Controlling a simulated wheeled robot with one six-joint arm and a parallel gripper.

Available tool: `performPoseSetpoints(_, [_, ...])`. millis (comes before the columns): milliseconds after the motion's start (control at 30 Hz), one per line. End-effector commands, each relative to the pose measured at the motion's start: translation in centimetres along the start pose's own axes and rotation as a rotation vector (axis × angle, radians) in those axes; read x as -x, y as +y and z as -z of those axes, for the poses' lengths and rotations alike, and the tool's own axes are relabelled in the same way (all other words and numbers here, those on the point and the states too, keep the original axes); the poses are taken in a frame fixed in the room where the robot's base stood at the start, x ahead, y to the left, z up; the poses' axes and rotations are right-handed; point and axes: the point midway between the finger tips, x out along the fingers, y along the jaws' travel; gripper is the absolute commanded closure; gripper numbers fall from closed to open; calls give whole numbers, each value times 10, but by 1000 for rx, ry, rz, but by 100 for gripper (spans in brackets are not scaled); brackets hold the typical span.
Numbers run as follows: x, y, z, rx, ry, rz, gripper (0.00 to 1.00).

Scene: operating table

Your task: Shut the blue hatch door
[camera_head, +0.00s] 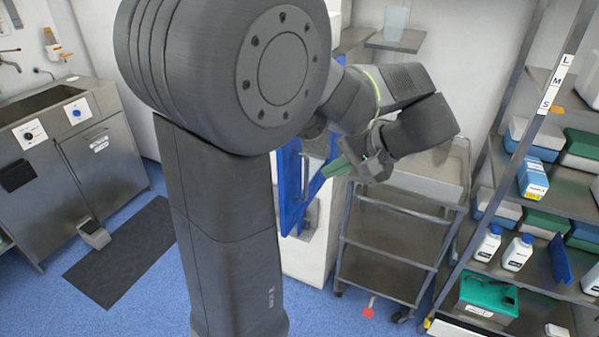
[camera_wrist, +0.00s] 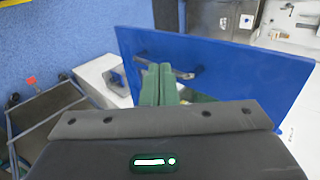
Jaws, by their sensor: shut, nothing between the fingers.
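The blue hatch door (camera_head: 291,190) stands open beside a white cabinet (camera_head: 318,245), partly hidden by my arm. In the wrist view the door (camera_wrist: 245,80) is a broad tilted blue panel with a metal handle (camera_wrist: 185,73). My gripper (camera_head: 338,168) is at the door, to its right in the head view. In the wrist view its green fingers (camera_wrist: 158,80) are shut and empty, overlapping the door near the handle. I cannot tell whether they touch it. A grey fitting (camera_wrist: 123,75) shows on the white cabinet left of the fingers.
A metal trolley (camera_head: 390,240) stands right of the cabinet, close below my gripper. A shelf rack (camera_head: 545,190) with bottles and boxes fills the right side. A sink unit (camera_head: 100,150) and dark mat (camera_head: 125,250) are at left.

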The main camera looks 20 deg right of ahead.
Motion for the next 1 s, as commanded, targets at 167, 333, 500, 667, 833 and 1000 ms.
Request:
performPoseSetpoints(167, [-40,-1,-1,0,-7,0,100])
performPoseSetpoints(333, [-72,-6,-1,2,-4,0,100])
performPoseSetpoints(500, [-87,-20,0,2,-2,-1,100])
performPoseSetpoints(667, [-95,-26,0,0,-1,-1,100])
performPoseSetpoints(833, [-97,-27,0,0,0,0,100])
performPoseSetpoints(1000, [-97,-27,0,0,0,-1,100])
